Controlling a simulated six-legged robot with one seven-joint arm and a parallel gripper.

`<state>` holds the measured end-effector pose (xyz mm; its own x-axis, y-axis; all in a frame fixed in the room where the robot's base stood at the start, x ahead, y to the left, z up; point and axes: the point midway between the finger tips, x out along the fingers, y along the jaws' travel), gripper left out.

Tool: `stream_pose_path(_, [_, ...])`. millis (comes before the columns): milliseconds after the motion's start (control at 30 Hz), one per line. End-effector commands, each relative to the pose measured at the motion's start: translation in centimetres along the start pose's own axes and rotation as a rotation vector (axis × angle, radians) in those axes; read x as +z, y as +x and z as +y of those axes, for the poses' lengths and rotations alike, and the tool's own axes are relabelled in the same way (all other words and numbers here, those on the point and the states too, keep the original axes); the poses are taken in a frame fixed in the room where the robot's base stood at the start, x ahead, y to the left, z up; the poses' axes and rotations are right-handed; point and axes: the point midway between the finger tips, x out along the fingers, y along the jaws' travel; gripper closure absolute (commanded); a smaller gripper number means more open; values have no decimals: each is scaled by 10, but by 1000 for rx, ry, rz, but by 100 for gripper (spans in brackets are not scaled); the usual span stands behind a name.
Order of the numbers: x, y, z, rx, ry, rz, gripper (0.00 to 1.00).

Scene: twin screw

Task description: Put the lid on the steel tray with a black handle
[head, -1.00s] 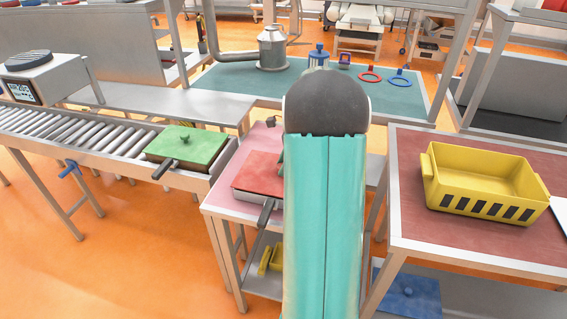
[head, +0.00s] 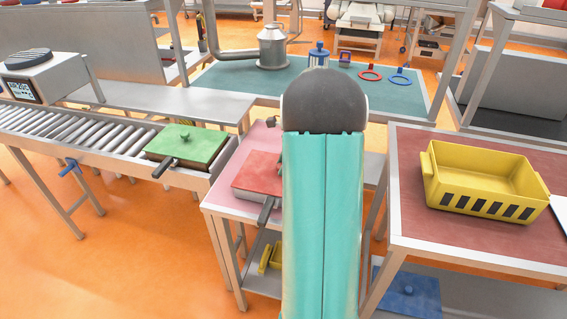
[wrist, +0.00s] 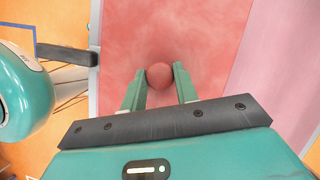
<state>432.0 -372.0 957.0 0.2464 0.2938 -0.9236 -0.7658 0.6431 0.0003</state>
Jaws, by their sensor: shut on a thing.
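The red lid (head: 258,170) lies over the steel tray (head: 246,194) on the pink-topped table. The tray's black handle (head: 267,211) points toward me. In the wrist view, the red lid (wrist: 185,35) fills the middle, with the black handle (wrist: 67,54) at the left. My gripper (wrist: 159,72) is shut on the lid's round red knob (wrist: 159,76), one finger on each side. In the head view my arm hides most of the gripper and the lid's right side. I cannot tell whether the lid is fully seated.
A green-lidded tray (head: 187,147) with a black handle sits on the roller conveyor (head: 85,133) at the left. A yellow crate (head: 487,181) stands on the right table (head: 425,240). A green-topped bench (head: 240,82) with a metal can (head: 272,47) is behind.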

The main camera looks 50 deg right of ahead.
Motion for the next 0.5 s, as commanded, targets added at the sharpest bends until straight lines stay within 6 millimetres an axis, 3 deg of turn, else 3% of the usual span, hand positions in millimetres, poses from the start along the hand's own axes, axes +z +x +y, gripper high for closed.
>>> stream_pose_path(167, [0,0,0,0,0,0,94])
stream_pose_path(200, [0,0,0,0,0,0,68])
stream_pose_path(333, [0,0,0,0,0,0,45])
stream_pose_path(500, [0,0,0,0,0,0,45])
